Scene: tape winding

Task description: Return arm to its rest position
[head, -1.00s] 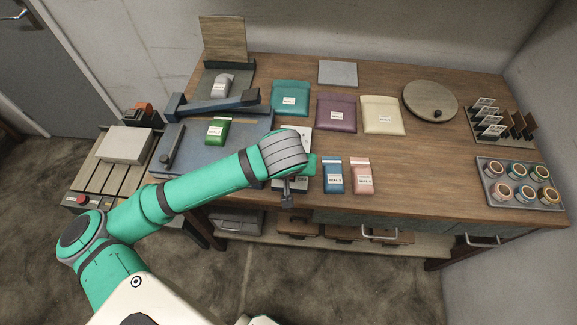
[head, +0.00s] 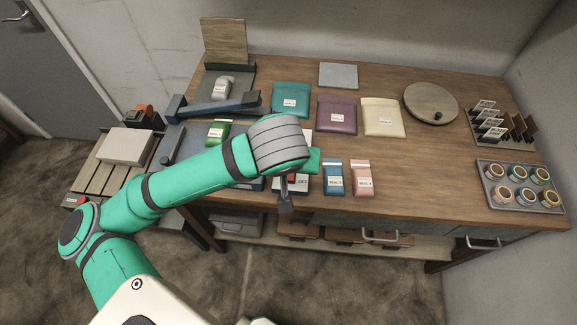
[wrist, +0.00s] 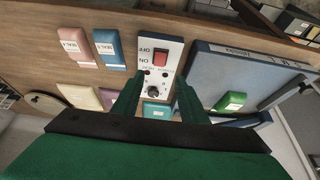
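My arm reaches over the left front part of the wooden workbench (head: 440,150). My gripper (wrist: 159,82) shows in the wrist view with its two green fingers apart and nothing between them. A white switch panel (wrist: 174,48) with a red rocker marked ON and OFF and a dark knob lies beyond and between the fingers in the wrist view. In the head view the panel (head: 304,185) is partly covered by my wrist. The gripper appears above the panel, apart from it.
A blue packet (head: 333,177) and a pink packet (head: 362,178) lie right of the panel. Teal (head: 291,99), purple (head: 337,115) and cream (head: 382,117) pouches lie behind. A tray of spools (head: 519,186) stands at right.

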